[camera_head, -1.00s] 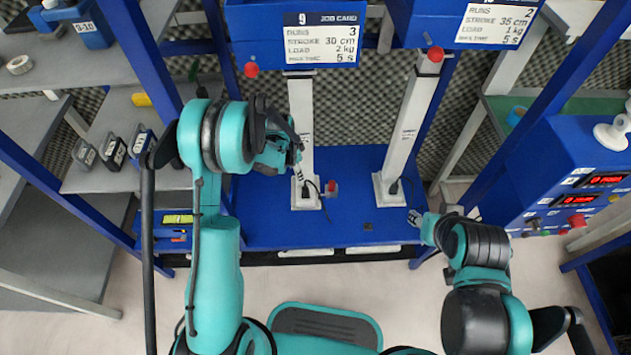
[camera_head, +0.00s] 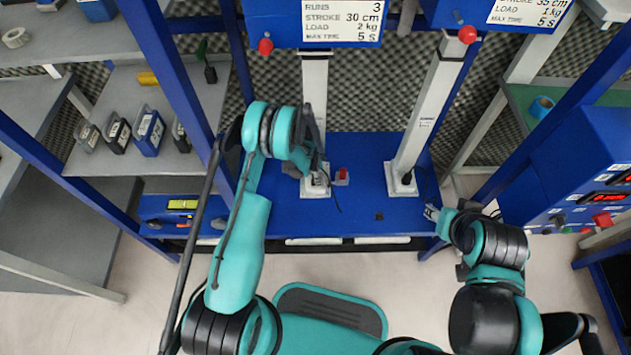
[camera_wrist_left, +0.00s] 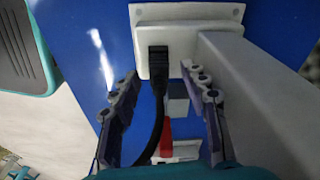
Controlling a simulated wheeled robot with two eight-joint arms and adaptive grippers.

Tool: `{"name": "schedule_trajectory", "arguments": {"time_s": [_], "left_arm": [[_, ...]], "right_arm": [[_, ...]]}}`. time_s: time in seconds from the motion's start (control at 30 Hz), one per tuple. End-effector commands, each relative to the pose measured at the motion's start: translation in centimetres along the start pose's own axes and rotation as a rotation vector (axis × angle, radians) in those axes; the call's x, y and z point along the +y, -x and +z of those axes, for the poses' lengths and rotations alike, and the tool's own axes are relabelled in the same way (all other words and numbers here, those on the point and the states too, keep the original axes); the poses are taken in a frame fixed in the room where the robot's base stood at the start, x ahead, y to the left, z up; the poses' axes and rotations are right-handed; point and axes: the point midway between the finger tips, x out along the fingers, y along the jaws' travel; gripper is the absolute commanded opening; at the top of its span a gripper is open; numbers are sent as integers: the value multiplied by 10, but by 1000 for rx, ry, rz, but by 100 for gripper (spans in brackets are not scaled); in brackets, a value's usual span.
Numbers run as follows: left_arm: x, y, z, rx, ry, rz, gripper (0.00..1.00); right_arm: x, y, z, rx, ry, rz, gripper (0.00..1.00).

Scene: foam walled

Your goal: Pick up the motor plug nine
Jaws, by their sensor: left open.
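The black motor plug (camera_wrist_left: 158,62) sits in the white base of the left column, with its black cable curving down in the left wrist view. In the head view the column (camera_head: 313,105) rises from its white base (camera_head: 310,190) below the 30 cm job card, and the cable (camera_head: 335,200) lies beside the base. My left gripper (camera_wrist_left: 160,85) is open, its fingers on either side of the plug and cable, with gaps to both. In the head view the left gripper (camera_head: 318,178) is low over the base and partly hides the plug. My right gripper (camera_head: 432,212) is near the right column's base, its jaws too small to read.
A small red-topped block (camera_head: 342,177) lies beside the left base. A second column (camera_head: 428,110) leans right in view, with a black plug (camera_head: 407,178) at its base. A grey shelf (camera_head: 165,165) holds several packs.

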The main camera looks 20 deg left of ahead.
Motion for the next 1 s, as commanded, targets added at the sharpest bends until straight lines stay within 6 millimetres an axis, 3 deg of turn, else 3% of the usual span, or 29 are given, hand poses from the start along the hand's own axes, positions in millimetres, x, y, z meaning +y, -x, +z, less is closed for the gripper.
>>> {"name": "schedule_trajectory", "arguments": {"time_s": [0.27,0.4,0.43,0.77,1.0], "left_arm": [[0,-5,0,0,0,0,42],[0,-5,0,0,1,0,5],[0,-5,0,0,0,0,0],[0,-4,0,0,1,0,0],[0,15,-2,0,1,0,0]], "right_arm": [[0,-2,1,0,0,0,40],[0,-2,1,0,0,0,40],[0,-2,1,0,0,0,40],[0,-1,1,0,0,0,40],[0,8,-6,0,0,0,40]]}}
